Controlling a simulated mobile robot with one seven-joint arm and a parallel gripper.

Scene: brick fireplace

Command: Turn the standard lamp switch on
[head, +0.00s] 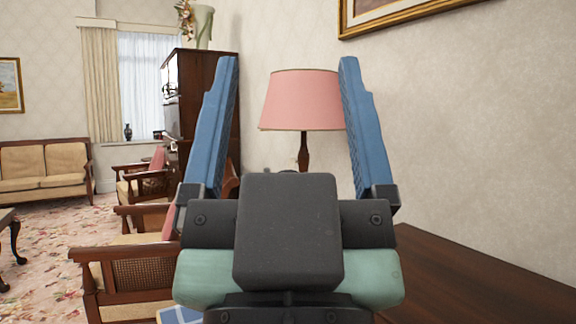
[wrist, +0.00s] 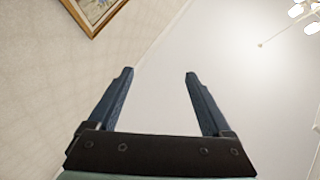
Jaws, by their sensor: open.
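The standard lamp has a pink shade (head: 303,100) on a dark wooden post (head: 304,150). In the head view it shows between my gripper's fingers, farther off than the fingers. My gripper (head: 288,65) is open and empty, its two blue fingers spread wide and pointing up. The right finger overlaps the right edge of the shade. My gripper's body hides the lower post. I cannot make out the switch clearly. In the wrist view my gripper (wrist: 160,75) shows against the wall and ceiling, with no lamp in sight.
A dark wooden surface (head: 470,285) lies at the lower right against the wall. Wooden armchairs (head: 125,265) stand on the left, with a sofa (head: 45,170) farther back. A tall dark cabinet (head: 205,100) stands behind. Patterned carpet (head: 50,250) is open at the left.

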